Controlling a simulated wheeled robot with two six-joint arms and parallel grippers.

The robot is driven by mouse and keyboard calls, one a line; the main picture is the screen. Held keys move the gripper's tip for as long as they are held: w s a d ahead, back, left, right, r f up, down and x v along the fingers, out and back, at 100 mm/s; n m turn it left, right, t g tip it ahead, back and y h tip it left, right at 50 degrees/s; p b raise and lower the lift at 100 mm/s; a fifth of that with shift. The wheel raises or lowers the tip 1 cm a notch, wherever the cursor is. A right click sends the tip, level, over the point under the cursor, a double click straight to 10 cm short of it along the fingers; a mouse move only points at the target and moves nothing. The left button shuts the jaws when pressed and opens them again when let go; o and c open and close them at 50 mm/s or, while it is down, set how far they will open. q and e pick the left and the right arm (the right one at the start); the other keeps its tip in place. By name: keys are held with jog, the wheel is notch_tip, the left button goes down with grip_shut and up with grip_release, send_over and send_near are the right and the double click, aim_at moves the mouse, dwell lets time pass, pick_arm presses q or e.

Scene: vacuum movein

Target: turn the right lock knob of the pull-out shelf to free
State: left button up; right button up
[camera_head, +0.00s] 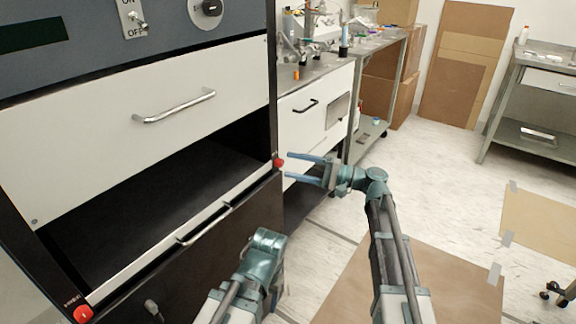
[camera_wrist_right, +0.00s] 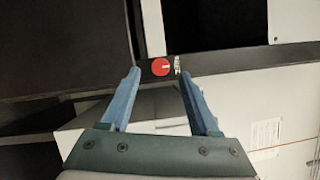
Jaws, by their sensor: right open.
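The right lock knob (camera_head: 279,162) is a small red knob at the right end of the pull-out shelf's front edge. In the right wrist view the knob (camera_wrist_right: 160,67) is a red disc with a pale line pointing right, beside small white lettering. The pull-out shelf (camera_head: 150,250) has a pale front strip and a dark handle. My right gripper (camera_head: 289,165) is open and level, its blue fingers pointing at the knob. In the wrist view the gripper (camera_wrist_right: 163,75) has the knob between its fingertips, apart from both. My left gripper is out of view; only part of its arm shows.
Another red knob (camera_head: 83,313) sits at the shelf's left end. A white drawer with a metal handle (camera_head: 175,107) is above the shelf opening. A workbench (camera_head: 318,78) with several items stands behind my right gripper. The floor (camera_head: 440,190) to the right is mostly clear.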

jog(key=v, duration=1.1)
jog(key=shift+d+b, duration=0.2)
jog(key=shift+b, duration=0.2)
jog(key=shift+f, duration=0.1)
jog(key=s+a+f+n+g+h, duration=0.45)
jog(key=s+a+f+h, duration=0.35)
jog(key=s+a+f, duration=0.6)
jog(key=s+d+f+n+h, duration=0.4)
jog(key=s+d+f+h, duration=0.2)
jog(key=s+f+h, duration=0.45)
notch_tip(320, 180, up, 35)
jog(key=p, duration=3.3)
jog(key=shift+f+h+p, duration=0.2)
jog(key=shift+h+p, duration=0.15)
jog(key=shift+h, duration=0.1)
